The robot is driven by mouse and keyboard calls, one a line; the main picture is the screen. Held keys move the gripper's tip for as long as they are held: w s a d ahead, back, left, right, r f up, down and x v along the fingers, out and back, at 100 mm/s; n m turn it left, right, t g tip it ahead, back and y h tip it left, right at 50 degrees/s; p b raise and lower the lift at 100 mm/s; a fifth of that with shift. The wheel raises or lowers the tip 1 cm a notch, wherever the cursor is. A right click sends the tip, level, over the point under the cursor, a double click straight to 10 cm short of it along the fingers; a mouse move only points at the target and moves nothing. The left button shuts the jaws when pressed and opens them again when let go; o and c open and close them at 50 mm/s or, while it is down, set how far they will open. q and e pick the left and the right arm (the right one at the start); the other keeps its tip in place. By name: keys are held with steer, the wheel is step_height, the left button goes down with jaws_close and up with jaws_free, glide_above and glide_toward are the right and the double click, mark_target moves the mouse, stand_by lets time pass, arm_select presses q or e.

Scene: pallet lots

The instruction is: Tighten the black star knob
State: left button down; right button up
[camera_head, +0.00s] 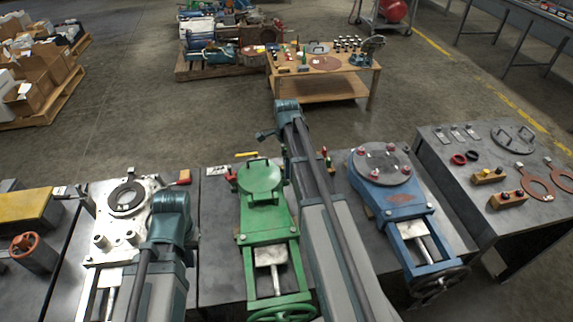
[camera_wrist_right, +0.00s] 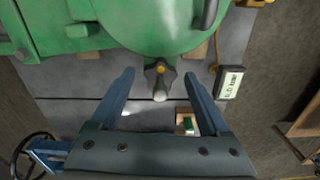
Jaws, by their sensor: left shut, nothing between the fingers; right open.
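The black star knob (camera_wrist_right: 160,70) has a yellow centre and a pale rounded stem end. It sits at the edge of the green valve body (camera_wrist_right: 135,25) in the right wrist view. My right gripper (camera_wrist_right: 159,76) is open, with one finger on each side of the knob in the picture. I see gaps on both sides and cannot tell the depth between them. In the head view the green valve (camera_head: 263,190) stands on the bench, and my right arm passes beside it; the knob cannot be made out there. My left gripper (camera_head: 170,205) is over the pale machine, shut and empty, its fingertips unclear.
The pale plate machine (camera_head: 125,215) stands left and a blue valve (camera_head: 385,185) right of the green one. A dark side table (camera_head: 480,215) holds rings and small blocks. A wooden table (camera_head: 315,85) stands beyond open floor.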

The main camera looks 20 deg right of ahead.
arm_select(q)
step_height(320, 180, up, 14)
steer(key=p, duration=1.3)
steer(key=shift+f+p, duration=0.15)
steer(key=shift+p, duration=0.15)
arm_select(e)
step_height(320, 180, up, 14)
steer(key=shift+f, duration=0.15)
